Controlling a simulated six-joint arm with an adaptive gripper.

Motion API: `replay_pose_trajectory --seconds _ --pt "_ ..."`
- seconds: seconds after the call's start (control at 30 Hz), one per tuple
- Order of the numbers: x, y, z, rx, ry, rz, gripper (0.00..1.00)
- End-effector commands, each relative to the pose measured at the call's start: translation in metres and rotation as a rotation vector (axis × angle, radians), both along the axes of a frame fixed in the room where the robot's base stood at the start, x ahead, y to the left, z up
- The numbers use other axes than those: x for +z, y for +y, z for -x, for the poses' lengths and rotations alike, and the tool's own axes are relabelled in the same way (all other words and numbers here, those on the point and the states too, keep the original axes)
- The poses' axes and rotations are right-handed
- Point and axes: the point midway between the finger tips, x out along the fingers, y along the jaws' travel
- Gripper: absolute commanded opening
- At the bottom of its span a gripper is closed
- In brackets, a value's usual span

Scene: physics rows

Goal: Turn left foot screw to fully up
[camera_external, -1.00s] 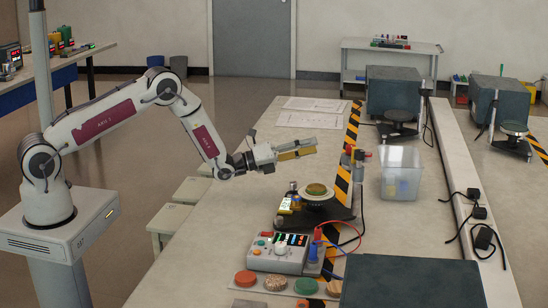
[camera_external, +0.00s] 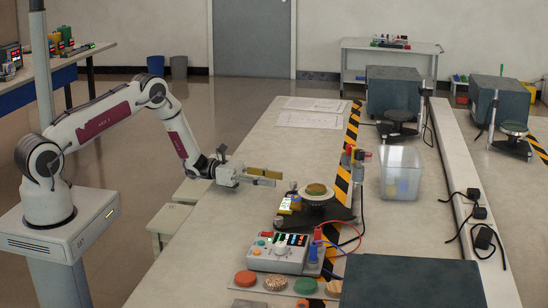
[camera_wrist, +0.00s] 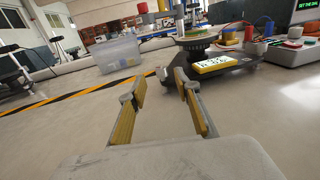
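An instrument with a round disc (camera_external: 318,190) on a pedestal and a dark base plate (camera_external: 335,222) stands on the bench. A yellow block with a lit label or display (camera_external: 290,204) sits at its left side. In the wrist view the base plate (camera_wrist: 232,80) is ahead and to the right, with the yellow block (camera_wrist: 215,64) on it.
A control box (camera_external: 277,254) with red and blue leads stands in front of the instrument. Colored discs (camera_external: 305,286) lie nearer. A clear bin (camera_external: 401,180) stands behind to the right. The bench left of the instrument is clear.

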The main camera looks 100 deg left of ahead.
Motion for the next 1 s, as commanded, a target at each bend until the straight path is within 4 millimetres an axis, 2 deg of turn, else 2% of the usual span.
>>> replay_pose_trajectory --seconds 0.57,0.77,1.0 --pt "-0.001 -0.002 -0.003 -0.008 0.001 -0.009 0.32" --pt "-0.001 -0.005 -0.018 -0.008 0.0 -0.01 0.32" --pt "-0.001 -0.011 -0.046 -0.009 0.0 -0.009 0.32"
